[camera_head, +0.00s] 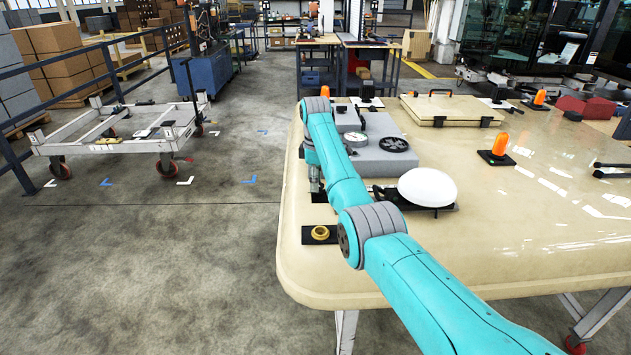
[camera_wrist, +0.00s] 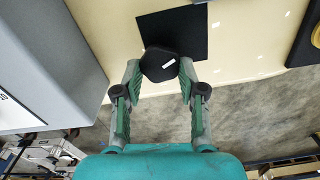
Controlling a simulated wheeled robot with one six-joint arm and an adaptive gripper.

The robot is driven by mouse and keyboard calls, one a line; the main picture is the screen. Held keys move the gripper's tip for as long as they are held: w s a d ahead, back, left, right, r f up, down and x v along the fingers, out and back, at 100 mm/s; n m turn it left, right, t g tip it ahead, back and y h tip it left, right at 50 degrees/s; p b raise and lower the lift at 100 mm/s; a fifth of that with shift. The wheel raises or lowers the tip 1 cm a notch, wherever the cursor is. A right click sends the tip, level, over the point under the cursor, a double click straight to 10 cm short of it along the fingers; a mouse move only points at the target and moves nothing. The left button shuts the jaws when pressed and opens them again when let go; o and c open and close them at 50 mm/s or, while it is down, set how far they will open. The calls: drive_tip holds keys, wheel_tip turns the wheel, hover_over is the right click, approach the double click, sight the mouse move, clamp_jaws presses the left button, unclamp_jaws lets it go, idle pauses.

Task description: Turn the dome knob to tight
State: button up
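The dome knob (camera_wrist: 159,66) is dark and rounded, with a short white mark on top. It sits on a black square plate (camera_wrist: 190,30) on the cream panel. In the wrist view my gripper (camera_wrist: 159,68) has one fingertip on each side of the knob, with almost no gap showing. I cannot tell whether both fingers press on it. In the head view my gripper (camera_head: 315,184) points down at the panel's left edge, beside the grey box. There my arm and gripper hide the knob.
A grey box (camera_head: 375,160) with a gauge and black handwheel stands close beside my gripper. A white dome (camera_head: 428,187) is right of my arm. A brass ring on a black plate (camera_head: 320,233) lies nearer. The cream panel (camera_head: 500,225) is clear at front right.

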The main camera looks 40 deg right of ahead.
drive_tip(key=shift+m, duration=0.5)
drive_tip(key=m, duration=0.4)
drive_tip(key=shift+d+m, duration=0.1)
drive_tip(key=shift+m, duration=0.3)
drive_tip(key=m, duration=0.6)
drive_tip(key=shift+d, duration=0.2)
drive_tip(key=m, duration=0.5)
drive_tip(key=shift+d+m, duration=0.1)
drive_tip(key=shift+m, duration=0.3)
drive_tip(key=m, duration=0.5)
drive_tip(key=shift+s, duration=0.1)
drive_tip(key=shift+m, duration=0.4)
drive_tip(key=o, duration=1.1)
drive_tip(key=shift+o, duration=0.2)
